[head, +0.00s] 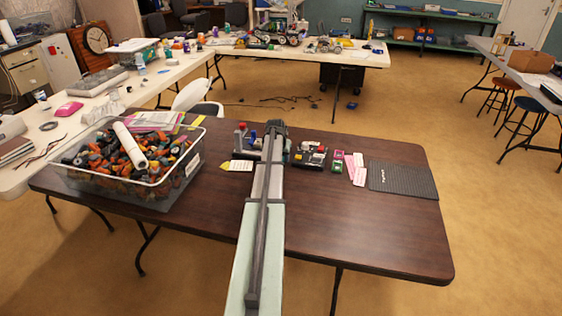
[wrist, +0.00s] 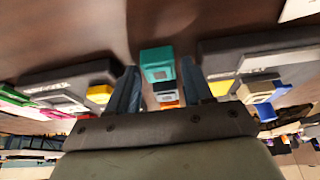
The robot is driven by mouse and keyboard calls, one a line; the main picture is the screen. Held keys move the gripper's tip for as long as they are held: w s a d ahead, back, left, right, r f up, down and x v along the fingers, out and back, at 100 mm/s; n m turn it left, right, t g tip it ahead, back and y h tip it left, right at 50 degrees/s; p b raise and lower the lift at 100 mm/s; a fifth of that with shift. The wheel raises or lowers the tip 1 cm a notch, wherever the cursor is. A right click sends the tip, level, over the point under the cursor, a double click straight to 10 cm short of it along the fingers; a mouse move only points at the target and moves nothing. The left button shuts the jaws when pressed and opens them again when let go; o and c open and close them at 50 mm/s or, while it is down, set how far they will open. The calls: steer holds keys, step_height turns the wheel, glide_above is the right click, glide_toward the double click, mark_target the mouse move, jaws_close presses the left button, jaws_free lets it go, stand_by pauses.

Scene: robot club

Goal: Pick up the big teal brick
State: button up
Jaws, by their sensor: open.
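The big teal brick (wrist: 157,62) shows in the wrist view, between the tips of my two fingers. My gripper (wrist: 157,75) is open, with one dark finger on each side of the brick. A gap shows at the right finger; I cannot tell whether the left one touches. In the head view my gripper (head: 276,126) is over the far middle part of the brown table (head: 370,235).
Dark devices with yellow parts (wrist: 70,85) (wrist: 255,60) flank the gripper on both sides. An orange and white small piece (wrist: 167,97) lies beyond the brick. A clear bin of orange and black parts (head: 150,185) stands left; a dark ribbed mat (head: 402,179) lies right. The table's front is clear.

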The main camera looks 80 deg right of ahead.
steer(key=c, duration=0.8)
steer(key=shift+r, duration=0.1)
